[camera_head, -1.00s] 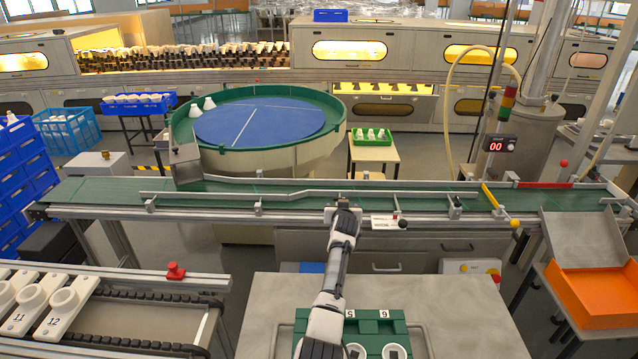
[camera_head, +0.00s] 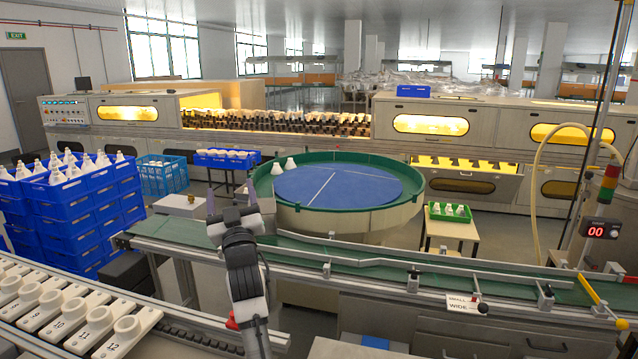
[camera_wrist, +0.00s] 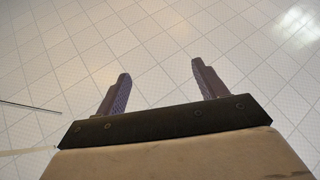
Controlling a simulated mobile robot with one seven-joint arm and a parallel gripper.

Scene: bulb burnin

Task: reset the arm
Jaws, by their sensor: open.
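My gripper (camera_head: 231,203) is raised in front of the green conveyor belt in the head view, with its fingers pointing up and away. In the wrist view my gripper (camera_wrist: 158,84) is open, with two dark fingers well apart and nothing between them. My arm (camera_head: 246,275) rises from the bottom of the head view, bent at the wrist.
A green conveyor (camera_head: 385,268) with metal rails crosses the front. A round table with a blue top (camera_head: 350,190) stands behind it. Blue crates of bulbs (camera_head: 75,222) are stacked at left. Numbered white holders (camera_head: 117,338) line the lower left. A red-yellow-green signal lamp (camera_head: 607,185) stands at right.

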